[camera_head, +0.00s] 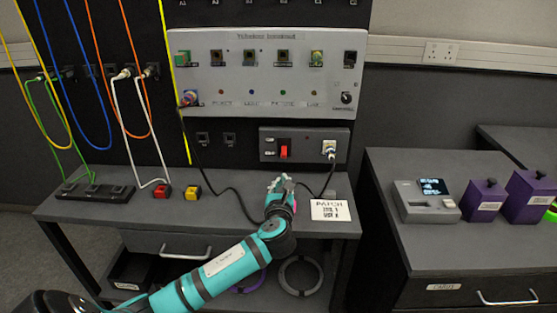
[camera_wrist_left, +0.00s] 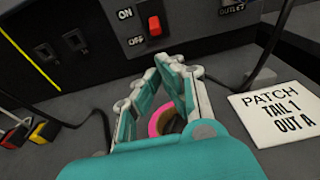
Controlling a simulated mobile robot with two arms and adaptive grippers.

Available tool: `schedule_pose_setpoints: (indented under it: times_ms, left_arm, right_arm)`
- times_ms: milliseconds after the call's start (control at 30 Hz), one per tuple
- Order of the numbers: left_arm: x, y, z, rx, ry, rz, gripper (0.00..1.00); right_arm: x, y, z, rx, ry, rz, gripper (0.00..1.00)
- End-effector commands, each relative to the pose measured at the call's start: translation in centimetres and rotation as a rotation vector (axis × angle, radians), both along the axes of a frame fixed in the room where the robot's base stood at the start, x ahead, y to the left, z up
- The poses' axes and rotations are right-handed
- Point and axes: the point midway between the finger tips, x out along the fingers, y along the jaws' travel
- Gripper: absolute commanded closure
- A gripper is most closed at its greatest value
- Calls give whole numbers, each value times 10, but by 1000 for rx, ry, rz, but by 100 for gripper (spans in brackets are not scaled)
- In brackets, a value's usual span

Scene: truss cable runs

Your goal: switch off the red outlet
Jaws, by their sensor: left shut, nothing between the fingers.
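The red outlet switch (camera_head: 284,152) is a red rocker on a dark box (camera_head: 303,142) under the grey panel. In the left wrist view the red rocker (camera_wrist_left: 154,25) sits beside the labels ON, above, and OFF, below. My left gripper (camera_head: 281,182) is just below and in front of the box. In the left wrist view its fingertips (camera_wrist_left: 168,66) are together, shut and empty, apart from the switch and pointing toward it. A pink ring shape shows between the finger links. My right gripper is not in view.
A white PATCH card (camera_head: 330,210) lies right of my left gripper. A black cable (camera_head: 232,190) runs over the shelf. Red (camera_head: 162,191) and yellow (camera_head: 193,192) blocks stand left. A plug (camera_head: 329,149) sits in the box's right side. A side desk holds purple boxes (camera_head: 484,200).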

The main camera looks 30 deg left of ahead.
Motion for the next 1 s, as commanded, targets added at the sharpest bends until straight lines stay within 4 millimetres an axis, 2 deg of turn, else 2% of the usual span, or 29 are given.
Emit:
schedule_pose_setpoints:
  times_ms: [300,433,800,1000]
  left_arm:
    - [0,0,-1,7,6,0,100]
    - [6,4,-2,7,5,2,100]
    - [59,37,-10,5,4,2,100]
    - [79,49,-14,5,4,1,100]
  right_arm:
    - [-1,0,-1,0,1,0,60]
    - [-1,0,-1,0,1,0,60]
    - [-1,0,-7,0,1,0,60]
    - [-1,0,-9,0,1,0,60]
